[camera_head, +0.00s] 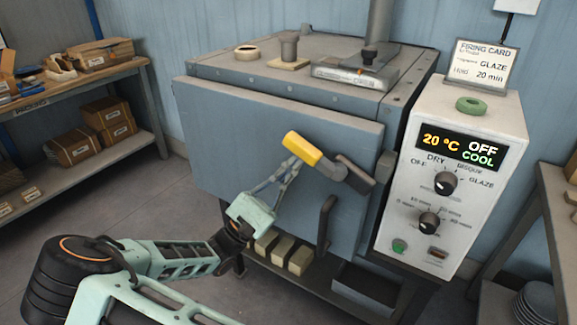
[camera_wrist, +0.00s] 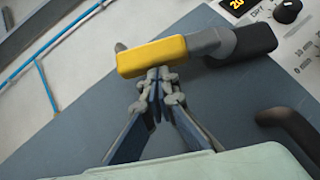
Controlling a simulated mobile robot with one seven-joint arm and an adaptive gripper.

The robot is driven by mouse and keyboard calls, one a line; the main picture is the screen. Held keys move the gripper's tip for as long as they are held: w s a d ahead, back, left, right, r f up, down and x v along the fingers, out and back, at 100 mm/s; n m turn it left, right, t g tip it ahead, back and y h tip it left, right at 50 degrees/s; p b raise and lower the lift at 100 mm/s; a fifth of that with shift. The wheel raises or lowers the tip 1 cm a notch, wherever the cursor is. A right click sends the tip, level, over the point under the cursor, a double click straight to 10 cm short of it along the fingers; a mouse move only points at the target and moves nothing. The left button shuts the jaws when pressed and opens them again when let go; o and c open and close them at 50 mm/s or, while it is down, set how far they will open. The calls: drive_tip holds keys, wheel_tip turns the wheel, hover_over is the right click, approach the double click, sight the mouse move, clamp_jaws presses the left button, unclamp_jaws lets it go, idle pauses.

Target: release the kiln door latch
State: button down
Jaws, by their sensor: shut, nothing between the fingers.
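The kiln door latch has a yellow grip (camera_head: 302,147) on a grey lever that joins a dark block (camera_head: 355,174) near the door's right edge. The grip points up and left in the head view. The kiln door (camera_head: 225,140) is a flat blue-grey panel and looks shut. My gripper (camera_head: 293,167) is shut and empty, its fingertips just below the yellow grip. In the wrist view the closed fingertips (camera_wrist: 158,74) are at the lower edge of the yellow grip (camera_wrist: 150,56), touching or very close; I cannot tell which. The grip is not between the fingers.
A dark door handle (camera_head: 326,222) stands out below the latch. The control box (camera_head: 455,170) at right reads 20 °C, OFF, COOL. Bricks (camera_head: 283,252) lie under the kiln. A shelf with boxes (camera_head: 100,120) is at left; a table is at right.

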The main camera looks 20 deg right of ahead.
sight(299, 145)
wheel_tip(299, 145, up, 3)
drive_tip(key=m+g+p, duration=0.1)
drive_tip(key=m+g, duration=0.1)
drive_tip(key=m+g+y+p, duration=0.1)
drive_tip(key=m+g, duration=0.2)
drive_tip(key=shift+s+d+r+m+p, duration=0.1)
drive_tip(key=shift+r+m+p, duration=0.1)
drive_tip(key=shift+m+p, duration=0.15)
drive_tip(key=shift+s+d+r+m+g+y+p, duration=0.1)
drive_tip(key=shift+s+r+m+g+y+p, duration=0.1)
drive_tip(key=shift+r+m+g+y+p, duration=0.55)
drive_tip(key=shift+s+d+r+m+g+y+p, duration=0.15)
drive_tip(key=shift+m+g+y+p, duration=0.1)
drive_tip(key=shift+m, duration=0.3)
drive_tip(key=shift+s+r+m+g+y+p, duration=0.1)
drive_tip(key=shift+r+m+g+y+p, duration=0.15)
drive_tip(key=shift+m, duration=0.35)
drive_tip(key=shift+s+d+r+m+g+y+p, duration=0.15)
drive_tip(key=shift+m+g, duration=0.1)
drive_tip(key=shift+m, duration=0.3)
drive_tip(key=shift+f, duration=0.1)
